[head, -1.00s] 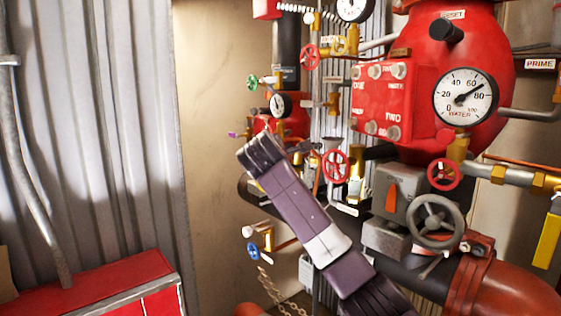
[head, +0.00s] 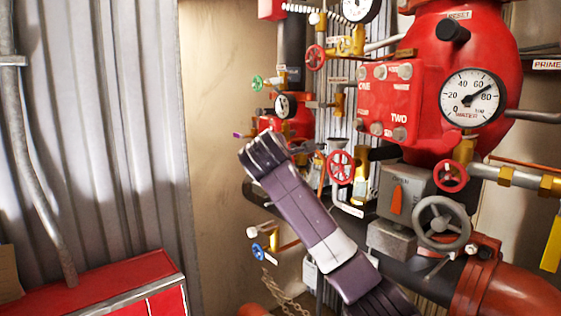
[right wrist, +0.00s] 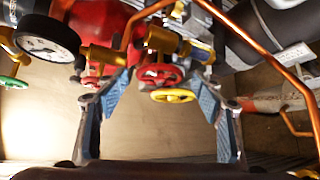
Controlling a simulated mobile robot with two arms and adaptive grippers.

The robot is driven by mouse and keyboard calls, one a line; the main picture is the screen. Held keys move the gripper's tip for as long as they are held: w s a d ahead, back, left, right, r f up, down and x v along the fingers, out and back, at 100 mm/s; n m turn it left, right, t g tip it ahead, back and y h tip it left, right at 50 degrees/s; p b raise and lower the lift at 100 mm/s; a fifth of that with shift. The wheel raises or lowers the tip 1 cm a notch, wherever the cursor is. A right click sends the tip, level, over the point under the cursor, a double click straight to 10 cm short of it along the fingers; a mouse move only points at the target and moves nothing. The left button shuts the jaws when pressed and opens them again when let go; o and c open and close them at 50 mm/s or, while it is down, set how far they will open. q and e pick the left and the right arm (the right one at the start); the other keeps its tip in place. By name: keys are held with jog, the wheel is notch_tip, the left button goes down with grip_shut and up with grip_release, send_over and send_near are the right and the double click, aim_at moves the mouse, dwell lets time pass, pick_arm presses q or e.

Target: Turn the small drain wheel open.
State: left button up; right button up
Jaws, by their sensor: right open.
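My right gripper (right wrist: 162,78) is open in the right wrist view, its two blue-grey fingers spread wide. A small red wheel (right wrist: 160,76) and a yellow wheel (right wrist: 173,96) lie in the gap between the fingertips, and neither is gripped. In the head view my purple right arm crosses the lower middle, and its gripper cannot be made out clearly. Small handwheels there are red (head: 340,167), another red (head: 452,176), green (head: 257,83) and blue (head: 257,251). No readable label shows which is the drain wheel. My left gripper is not in view.
A big red valve body (head: 440,55) with a water gauge (head: 472,97) fills the right. A large grey handwheel (head: 441,223) stands below it. A copper pipe (right wrist: 262,55) runs close to the right finger. A red cabinet (head: 100,285) is at lower left.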

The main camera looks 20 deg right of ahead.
jog(key=v, duration=1)
jog(key=shift+f, duration=0.1)
